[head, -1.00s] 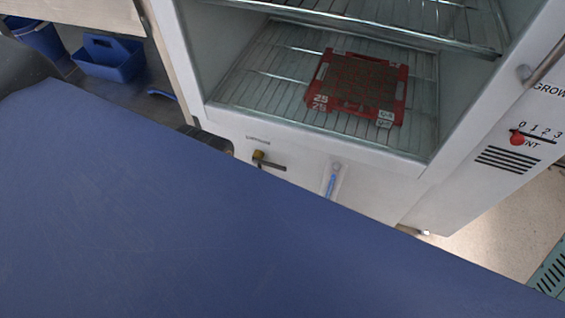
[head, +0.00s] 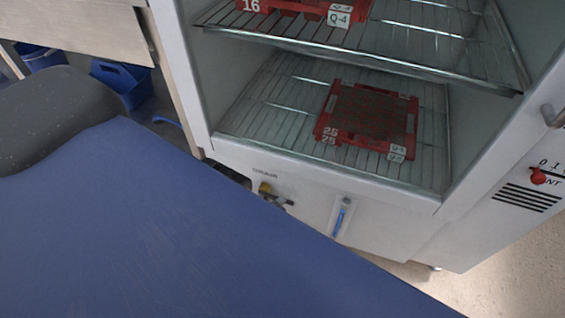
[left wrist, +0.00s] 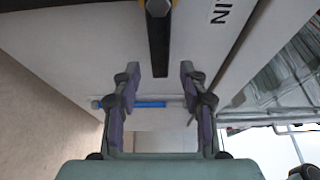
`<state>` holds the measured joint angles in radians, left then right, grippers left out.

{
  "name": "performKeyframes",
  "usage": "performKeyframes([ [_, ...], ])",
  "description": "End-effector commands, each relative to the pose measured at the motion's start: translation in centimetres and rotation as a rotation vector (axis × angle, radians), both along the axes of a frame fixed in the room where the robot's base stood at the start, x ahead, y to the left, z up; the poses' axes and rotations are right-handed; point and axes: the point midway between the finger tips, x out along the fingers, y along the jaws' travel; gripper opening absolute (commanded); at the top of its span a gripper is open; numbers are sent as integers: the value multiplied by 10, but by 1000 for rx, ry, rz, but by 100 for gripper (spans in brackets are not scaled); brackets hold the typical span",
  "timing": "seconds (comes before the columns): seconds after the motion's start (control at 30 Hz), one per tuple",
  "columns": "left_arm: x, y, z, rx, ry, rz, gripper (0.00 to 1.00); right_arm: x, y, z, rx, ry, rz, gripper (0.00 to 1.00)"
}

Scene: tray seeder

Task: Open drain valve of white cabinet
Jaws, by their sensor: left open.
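The white cabinet (head: 300,160) stands open-fronted in the head view. Its drain valve (head: 265,188) is low on the front panel under the "DRAIN" label, with a yellow body and a dark lever. The lever points sideways to the right along the panel. In the left wrist view the black lever (left wrist: 158,45) runs down from its pivot, and its free end lies between my fingertips. My left gripper (left wrist: 160,72) is open, one finger on each side of the lever, with gaps visible. In the head view most of my left gripper is hidden; only a small part may show by the lever.
A blue sight tube (head: 339,219) is right of the valve; it also shows in the left wrist view (left wrist: 148,104). Wire shelves (head: 275,120) inside hold red trays (head: 367,120). A vent knob (head: 538,176) is at right. A blue caddy (head: 122,82) stands at left.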

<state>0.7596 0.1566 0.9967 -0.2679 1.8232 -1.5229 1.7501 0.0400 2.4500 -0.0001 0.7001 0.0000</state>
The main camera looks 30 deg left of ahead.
Motion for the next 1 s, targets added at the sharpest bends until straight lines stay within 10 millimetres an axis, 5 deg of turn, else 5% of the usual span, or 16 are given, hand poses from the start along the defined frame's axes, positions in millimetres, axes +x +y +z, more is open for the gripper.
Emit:
performKeyframes([
  [0.2,21,-3,0,-1,0,-2,43,0,0,-6,0,0,0,0],
  [0.5,24,-2,0,-1,0,-4,43,0,0,-6,0,0,0,0],
  [1.0,24,-2,0,-1,0,-4,1,0,0,-6,0,0,0,0],
])
